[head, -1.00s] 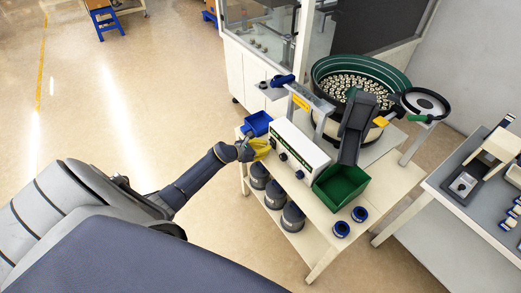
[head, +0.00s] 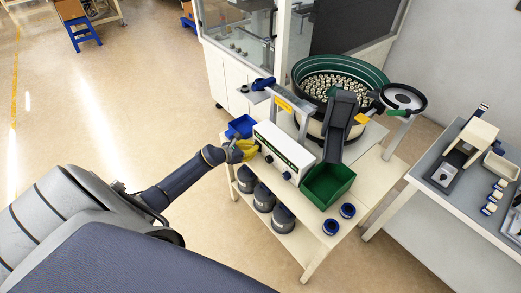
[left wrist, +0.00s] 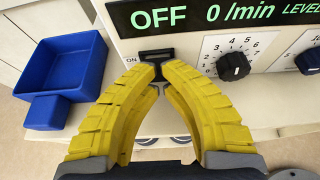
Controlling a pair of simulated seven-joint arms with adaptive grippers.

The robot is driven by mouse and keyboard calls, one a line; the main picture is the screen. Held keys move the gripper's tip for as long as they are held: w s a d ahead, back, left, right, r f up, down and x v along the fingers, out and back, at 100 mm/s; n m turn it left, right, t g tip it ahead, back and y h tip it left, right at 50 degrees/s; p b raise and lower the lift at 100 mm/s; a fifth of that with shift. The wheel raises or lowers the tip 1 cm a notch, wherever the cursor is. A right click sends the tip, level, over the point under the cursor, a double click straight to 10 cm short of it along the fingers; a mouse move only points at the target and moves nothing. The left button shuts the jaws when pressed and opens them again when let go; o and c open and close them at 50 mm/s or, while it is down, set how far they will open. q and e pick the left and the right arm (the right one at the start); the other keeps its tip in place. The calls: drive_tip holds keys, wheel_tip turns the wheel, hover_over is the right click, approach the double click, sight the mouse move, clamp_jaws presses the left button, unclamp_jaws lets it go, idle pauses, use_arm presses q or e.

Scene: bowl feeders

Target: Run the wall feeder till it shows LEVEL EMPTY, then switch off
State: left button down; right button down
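The wall feeder's white control box (head: 285,152) stands on the bench, with its front facing my left gripper. Its display in the left wrist view (left wrist: 220,14) reads OFF, 0 /min and LEVEL; the word after LEVEL is cut off. A black switch (left wrist: 156,56) marked ON sits below the display. My left gripper (left wrist: 160,72) has its yellow fingertips close together right at the switch; whether they touch it or are fully shut is unclear. The gripper also shows in the head view (head: 247,149). The bowl feeder (head: 340,85) holds many small parts. My right gripper is not in view.
A blue bin (left wrist: 65,65) is left of the fingers. A numbered dial (left wrist: 234,66) is to the right. A green bin (head: 327,186) stands below the feeder's chute (head: 340,125). Several dark round units sit on the lower shelf. Another table (head: 440,215) is at the right.

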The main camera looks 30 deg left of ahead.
use_arm(q)
drive_tip(key=shift+w+r, duration=0.1)
drive_tip(key=shift+r, duration=0.3)
drive_tip(key=shift+r, duration=0.65)
idle(0.4)
